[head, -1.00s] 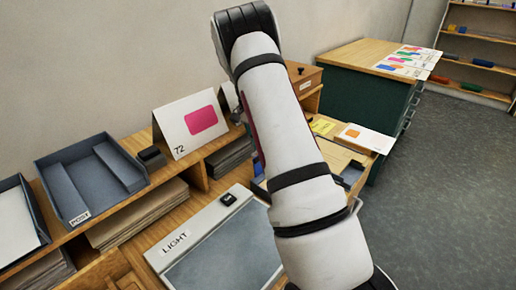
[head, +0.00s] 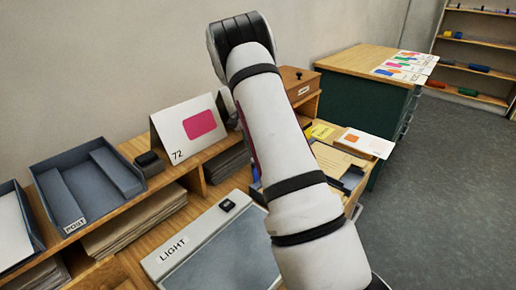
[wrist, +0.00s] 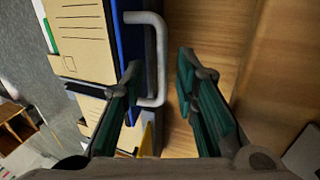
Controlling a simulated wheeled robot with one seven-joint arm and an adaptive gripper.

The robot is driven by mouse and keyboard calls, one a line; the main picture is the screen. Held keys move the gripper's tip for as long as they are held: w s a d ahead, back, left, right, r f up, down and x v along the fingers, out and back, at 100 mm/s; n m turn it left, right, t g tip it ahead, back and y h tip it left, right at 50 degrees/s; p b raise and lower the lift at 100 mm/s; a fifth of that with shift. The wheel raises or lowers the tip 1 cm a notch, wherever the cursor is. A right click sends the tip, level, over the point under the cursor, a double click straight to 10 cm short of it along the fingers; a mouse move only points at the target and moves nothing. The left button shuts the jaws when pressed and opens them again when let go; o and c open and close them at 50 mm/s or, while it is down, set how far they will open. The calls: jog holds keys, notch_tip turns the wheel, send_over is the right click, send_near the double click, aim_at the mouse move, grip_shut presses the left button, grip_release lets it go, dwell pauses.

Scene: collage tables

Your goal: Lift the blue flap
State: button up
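A blue strip (wrist: 131,40), likely the blue flap's edge, runs vertically in the wrist view beside tan folders (wrist: 85,45). A pale grey U-shaped handle (wrist: 158,35) stands out from its right side. My gripper (wrist: 160,64) is open, with its dark green padded fingers on either side of the handle's lower part. The left finger is close to the handle; I cannot tell whether it touches. A small patch of blue (head: 256,180) shows beside my arm in the head view. My arm hides the gripper and most of that area there.
A light panel (head: 220,255), a POST tray (head: 45,170) and a card marked 72 (head: 170,125) stand left of my arm. A wooden box (head: 300,80) is behind it. A green cabinet (head: 350,110) stands at the right, with open floor (head: 450,190) beyond.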

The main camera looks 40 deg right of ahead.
jog(key=s+t+p, duration=0.1)
jog(key=p, duration=0.2)
jog(key=s+r+t+p, duration=0.1)
jog(key=t+p, duration=0.1)
jog(key=p, duration=0.2)
jog(key=s+t+p, duration=0.1)
jog(key=p, duration=0.3)
jog(key=shift+s+d+r+y, duration=0.2)
jog(key=shift+s+r+y, duration=0.1)
jog(key=shift+s+r, duration=0.1)
notch_tip(320, 180, up, 13)
jog(key=b, duration=0.1)
jog(key=shift+r+b, duration=0.2)
jog(key=shift+b, duration=0.2)
jog(key=shift+d, duration=0.1)
jog(key=shift+t, duration=0.6)
notch_tip(320, 180, down, 14)
jog(key=shift+r+b, duration=0.15)
jog(key=shift+b, duration=0.85)
grip_shut()
